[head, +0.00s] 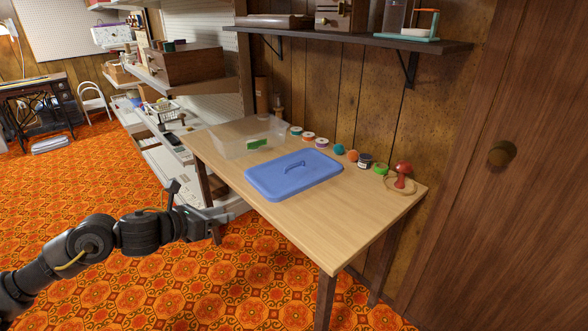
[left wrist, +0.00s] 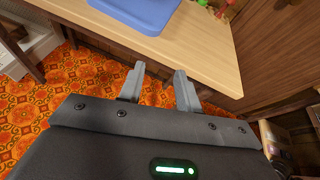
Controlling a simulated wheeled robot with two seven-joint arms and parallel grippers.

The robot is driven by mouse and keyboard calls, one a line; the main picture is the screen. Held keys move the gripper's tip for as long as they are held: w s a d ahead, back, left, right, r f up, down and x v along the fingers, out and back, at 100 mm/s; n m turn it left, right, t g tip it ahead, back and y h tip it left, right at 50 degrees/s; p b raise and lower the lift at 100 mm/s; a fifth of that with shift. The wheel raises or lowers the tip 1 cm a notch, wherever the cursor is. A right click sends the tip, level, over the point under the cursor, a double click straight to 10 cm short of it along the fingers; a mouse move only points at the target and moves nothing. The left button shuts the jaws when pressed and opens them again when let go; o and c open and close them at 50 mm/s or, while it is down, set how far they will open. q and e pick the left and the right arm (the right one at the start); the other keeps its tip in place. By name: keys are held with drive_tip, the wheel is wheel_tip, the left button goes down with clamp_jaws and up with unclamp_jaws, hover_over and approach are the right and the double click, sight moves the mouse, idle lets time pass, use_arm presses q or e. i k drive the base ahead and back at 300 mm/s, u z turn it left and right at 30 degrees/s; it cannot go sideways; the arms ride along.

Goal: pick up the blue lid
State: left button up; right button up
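The blue lid (head: 292,175) lies flat on the light wooden table, with a raised handle on its top. Its near part also shows in the left wrist view (left wrist: 140,10), at the top edge. My left gripper (head: 222,213) is in front of the table's left edge, apart from the lid. In the left wrist view its two fingers (left wrist: 160,85) are spread apart with nothing between them. My right gripper is not in view.
On the table (head: 335,235), a clear bin (head: 232,142) stands behind the lid. Several thread spools and a red mushroom-shaped object (head: 402,174) line the back and right. The table's front is clear. A shelf (head: 350,42) hangs above; a wooden door (head: 510,200) is at right.

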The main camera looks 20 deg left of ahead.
sight(278, 179)
drive_tip(key=i, duration=0.9)
